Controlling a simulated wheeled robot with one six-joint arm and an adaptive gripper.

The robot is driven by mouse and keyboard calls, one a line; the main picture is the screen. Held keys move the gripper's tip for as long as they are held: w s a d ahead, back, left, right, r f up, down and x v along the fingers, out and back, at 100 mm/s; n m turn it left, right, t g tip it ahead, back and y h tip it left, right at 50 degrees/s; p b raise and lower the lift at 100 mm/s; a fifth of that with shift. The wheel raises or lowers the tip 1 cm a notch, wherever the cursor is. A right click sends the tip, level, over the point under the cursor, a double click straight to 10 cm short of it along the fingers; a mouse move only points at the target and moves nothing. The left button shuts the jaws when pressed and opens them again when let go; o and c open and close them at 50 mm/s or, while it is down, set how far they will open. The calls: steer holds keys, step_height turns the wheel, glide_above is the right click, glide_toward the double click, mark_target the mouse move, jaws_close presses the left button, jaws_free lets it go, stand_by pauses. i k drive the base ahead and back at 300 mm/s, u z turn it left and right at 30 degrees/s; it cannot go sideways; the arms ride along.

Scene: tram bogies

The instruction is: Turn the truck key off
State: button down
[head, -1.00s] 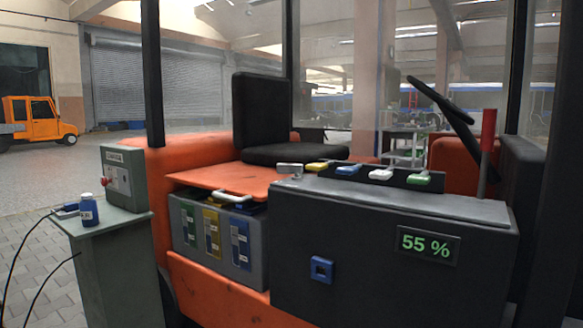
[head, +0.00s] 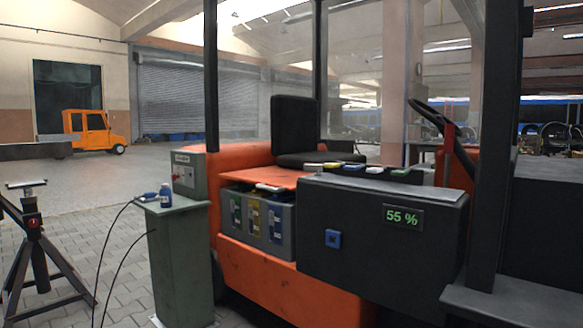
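The orange truck (head: 290,287) stands in the middle of the head view, with a black seat (head: 293,125) and a black steering wheel (head: 436,122). A dark box (head: 375,265) on its near side has a green "55 %" display (head: 404,217) and a blue square socket (head: 333,238). My gripper is not in view.
A black stand (head: 38,235) is at the far left.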

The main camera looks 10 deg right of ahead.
mark_target(317, 169)
steer(key=u, duration=0.85)
steer(key=i, duration=0.95)
steer(key=u, duration=0.65)
steer(key=i, duration=1.2)
steer(key=z, duration=1.1)
steer(key=i, duration=0.75)
steer(key=z, duration=0.85)
